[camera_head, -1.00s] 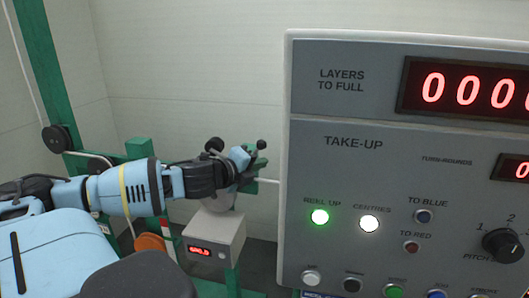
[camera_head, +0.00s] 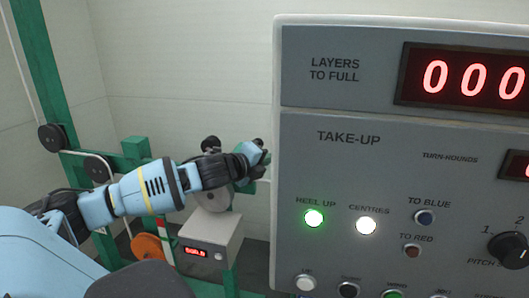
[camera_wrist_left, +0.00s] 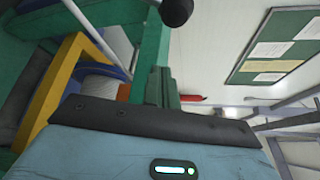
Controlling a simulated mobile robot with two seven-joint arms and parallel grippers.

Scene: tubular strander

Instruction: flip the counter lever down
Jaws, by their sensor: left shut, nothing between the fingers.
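The counter (camera_head: 212,242) is a pale grey box with a small red display, standing on a green post left of the big panel in the head view. A black ball (camera_wrist_left: 177,11) also shows at the top of the left wrist view. My left gripper is shut and empty, close to the knob; I cannot tell whether they touch. The lever's shaft is mostly hidden behind the gripper. My right gripper is not in view.
The large grey take-up panel (camera_head: 345,170), with lit lamps and red displays, stands close on the right of my left gripper. Green frame posts (camera_head: 50,80) with black pulleys (camera_head: 54,138) stand at the left. An orange disc (camera_head: 147,246) sits low beside the counter.

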